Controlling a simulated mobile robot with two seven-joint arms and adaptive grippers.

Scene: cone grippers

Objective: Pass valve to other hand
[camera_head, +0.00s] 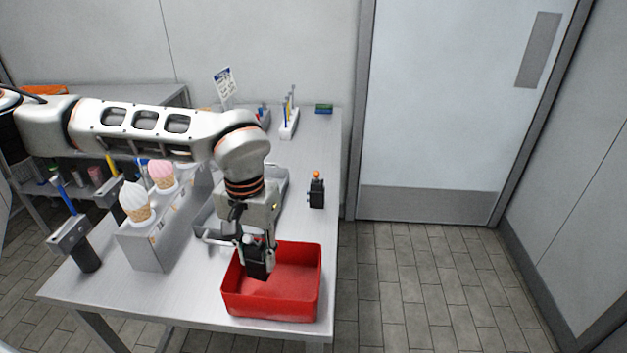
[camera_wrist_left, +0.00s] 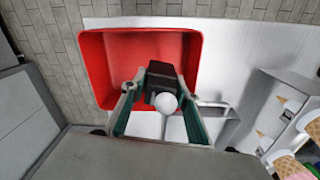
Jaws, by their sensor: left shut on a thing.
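My left gripper (camera_head: 256,250) hangs over the back-left part of the red bin (camera_head: 270,306). It is shut on a dark valve (camera_head: 259,268). In the left wrist view, the valve (camera_wrist_left: 160,76) is a black block with a white ball on its near side, between the two fingers (camera_wrist_left: 160,100). The red bin (camera_wrist_left: 92,72) lies behind it. Part of the valve is hidden by the fingers, and I cannot tell whether it touches the bin. My right gripper is not in view.
A black device with an orange knob (camera_head: 316,192) stands at the table's right edge. A metal stand (camera_head: 150,248) holds ice cream cones, pink (camera_head: 162,172) and white (camera_head: 133,198). A grey tray (camera_head: 208,220) sits behind the bin. Floor right of the table is clear.

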